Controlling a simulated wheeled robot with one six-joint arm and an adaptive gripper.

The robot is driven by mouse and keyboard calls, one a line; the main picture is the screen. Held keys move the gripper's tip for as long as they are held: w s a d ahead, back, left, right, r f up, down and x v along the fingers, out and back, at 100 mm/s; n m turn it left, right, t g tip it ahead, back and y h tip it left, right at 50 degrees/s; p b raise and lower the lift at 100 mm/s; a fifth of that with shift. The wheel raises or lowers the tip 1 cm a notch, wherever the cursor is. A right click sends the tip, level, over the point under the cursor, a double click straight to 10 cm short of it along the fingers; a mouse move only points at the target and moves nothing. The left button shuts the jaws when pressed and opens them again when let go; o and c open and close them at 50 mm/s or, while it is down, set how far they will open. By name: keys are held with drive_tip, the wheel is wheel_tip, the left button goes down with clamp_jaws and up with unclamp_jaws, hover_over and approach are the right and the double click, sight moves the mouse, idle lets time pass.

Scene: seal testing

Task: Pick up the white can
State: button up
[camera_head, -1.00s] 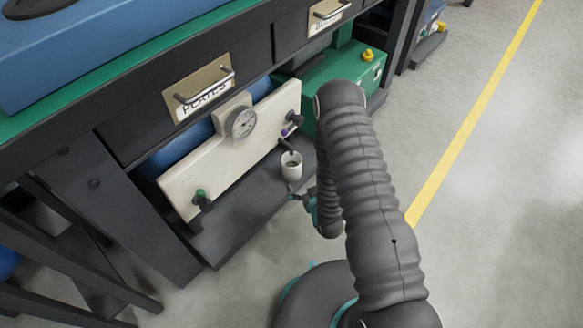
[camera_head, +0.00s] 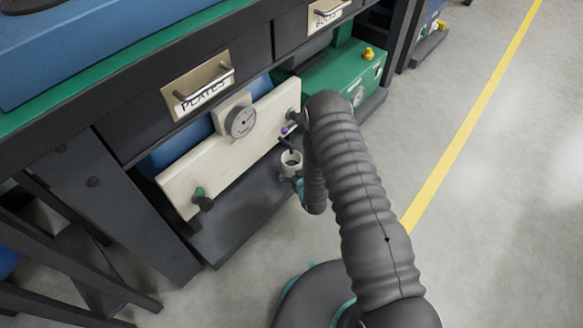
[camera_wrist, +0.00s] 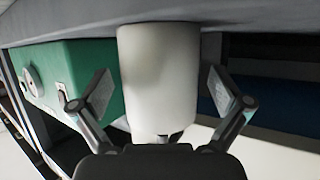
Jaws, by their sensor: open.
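The white can (camera_head: 291,160) stands on the dark lower shelf (camera_head: 235,224), in front of the cream panel with the gauge. In the wrist view the white can (camera_wrist: 158,78) fills the middle, between the two open fingers of my gripper (camera_wrist: 160,100). A gap shows between the can and each finger pad. In the head view my gripper (camera_head: 299,184) is at the can's near side, mostly hidden by my arm. The can's lower part is hidden there.
The cream panel (camera_head: 225,150) with knobs and a gauge stands close behind the can. A green box (camera_head: 340,85) is to the right on the shelf. A drawer (camera_head: 200,90) marked PLATES hangs above. The floor to the right is clear.

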drive_tip(key=shift+x, duration=1.15)
drive_tip(key=c, duration=1.1)
